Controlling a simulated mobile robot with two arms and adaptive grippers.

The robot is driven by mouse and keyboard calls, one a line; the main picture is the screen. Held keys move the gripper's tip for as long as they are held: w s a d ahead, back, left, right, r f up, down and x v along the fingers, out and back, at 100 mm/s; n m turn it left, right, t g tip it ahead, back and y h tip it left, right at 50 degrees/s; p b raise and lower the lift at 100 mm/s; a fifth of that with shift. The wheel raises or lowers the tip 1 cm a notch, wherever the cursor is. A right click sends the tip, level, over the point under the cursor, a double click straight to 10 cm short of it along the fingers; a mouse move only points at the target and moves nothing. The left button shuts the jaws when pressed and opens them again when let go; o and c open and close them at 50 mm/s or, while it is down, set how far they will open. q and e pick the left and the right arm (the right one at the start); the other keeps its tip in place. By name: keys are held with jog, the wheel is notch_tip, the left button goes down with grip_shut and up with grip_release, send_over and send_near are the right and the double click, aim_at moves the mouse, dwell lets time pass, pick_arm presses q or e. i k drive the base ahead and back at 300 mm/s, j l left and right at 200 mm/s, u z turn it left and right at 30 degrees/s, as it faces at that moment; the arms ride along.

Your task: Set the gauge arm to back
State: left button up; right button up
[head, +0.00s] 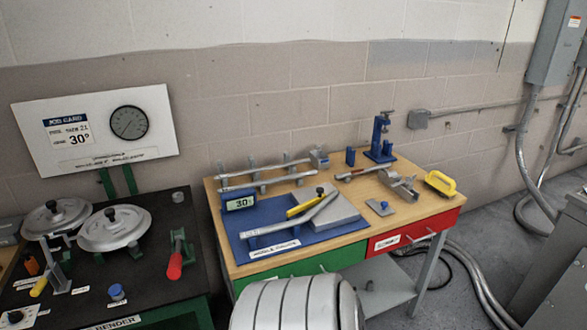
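The angle gauge is a blue plate (245,240) on the wooden bench, with a white label on its front edge. A small display reading 30° (240,202) stands at its back left. The yellow gauge arm (305,206) slants up to the right and ends near a dark knob (320,191). A grey bent tube (290,226) lies on the plate, running along and partly beside the arm. A grey block (335,216) sits on the plate's right part. Neither of my grippers is in view.
The bench (420,208) also holds a tube rack (265,178), a blue vise (380,140), a grey clamp tool (400,186) and a yellow-handled tool (440,184). The bender table (150,285) with round discs and a red lever (175,262) stands left. A white ribbed cylinder fills the bottom middle.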

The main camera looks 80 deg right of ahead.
aim_at(308, 204)
jog(key=z, duration=2.8)
jog(key=i+j, duration=0.2)
jog(key=i+u, duration=0.05)
